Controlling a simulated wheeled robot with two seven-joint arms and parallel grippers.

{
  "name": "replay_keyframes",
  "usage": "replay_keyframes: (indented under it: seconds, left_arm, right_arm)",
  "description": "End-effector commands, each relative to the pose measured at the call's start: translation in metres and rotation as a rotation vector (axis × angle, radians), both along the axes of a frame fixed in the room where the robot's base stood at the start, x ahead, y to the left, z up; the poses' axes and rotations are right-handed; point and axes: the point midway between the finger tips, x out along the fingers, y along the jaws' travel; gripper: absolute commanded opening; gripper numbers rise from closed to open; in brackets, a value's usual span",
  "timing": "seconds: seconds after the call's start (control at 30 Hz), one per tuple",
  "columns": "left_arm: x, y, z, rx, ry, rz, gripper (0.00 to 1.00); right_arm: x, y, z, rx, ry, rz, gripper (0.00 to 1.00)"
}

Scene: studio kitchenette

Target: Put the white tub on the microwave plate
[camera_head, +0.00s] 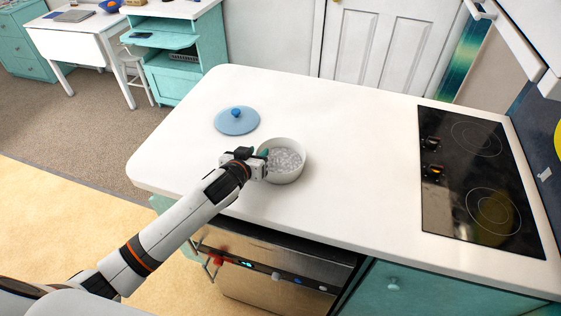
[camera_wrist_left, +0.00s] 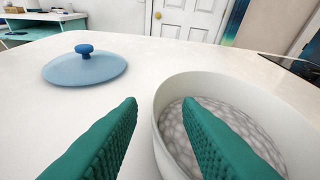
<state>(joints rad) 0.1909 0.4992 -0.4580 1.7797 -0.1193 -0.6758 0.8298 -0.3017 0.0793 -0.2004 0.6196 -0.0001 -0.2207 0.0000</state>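The white tub (camera_head: 287,173) stands upright on the white counter, with a grey, pebble-patterned inside. It also fills the right of the left wrist view (camera_wrist_left: 232,84). My left gripper (camera_head: 264,158) is at the tub's left side. In the left wrist view its green fingers (camera_wrist_left: 161,104) are apart, with the left finger outside the tub and the right one over its inside. The near-left wall lies between them, with a gap to the left finger. I cannot make out a microwave plate. My right gripper is out of view.
A blue lid (camera_head: 237,122) with a knob lies on the counter (camera_head: 340,120) behind the tub. A black cooktop (camera_head: 470,180) is at the right. A steel-fronted appliance (camera_head: 270,275) is under the counter's front edge. The counter between tub and cooktop is clear.

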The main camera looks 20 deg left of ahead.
Motion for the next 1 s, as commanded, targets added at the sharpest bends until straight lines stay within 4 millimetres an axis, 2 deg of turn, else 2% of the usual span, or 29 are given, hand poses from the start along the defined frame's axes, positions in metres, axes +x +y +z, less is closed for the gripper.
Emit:
replay_keyframes:
  seconds: [0.17, 0.43, 0.63, 1.0]
  left_arm:
    - [0.017, -0.001, -0.006, 0.001, 0.0, 0.0, 0.32]
    - [0.018, -0.001, -0.008, 0.0, 0.001, 0.0, 0.32]
    - [0.018, -0.001, -0.008, 0.0, 0.001, 0.0, 0.0]
    - [0.018, -0.001, -0.008, 0.0, 0.002, 0.0, 0.0]
  right_arm:
    - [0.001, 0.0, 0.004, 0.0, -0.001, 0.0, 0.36]
    - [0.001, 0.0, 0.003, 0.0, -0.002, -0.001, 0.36]
    - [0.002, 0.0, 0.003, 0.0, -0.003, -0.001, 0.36]
    - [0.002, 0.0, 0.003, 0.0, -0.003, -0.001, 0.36]
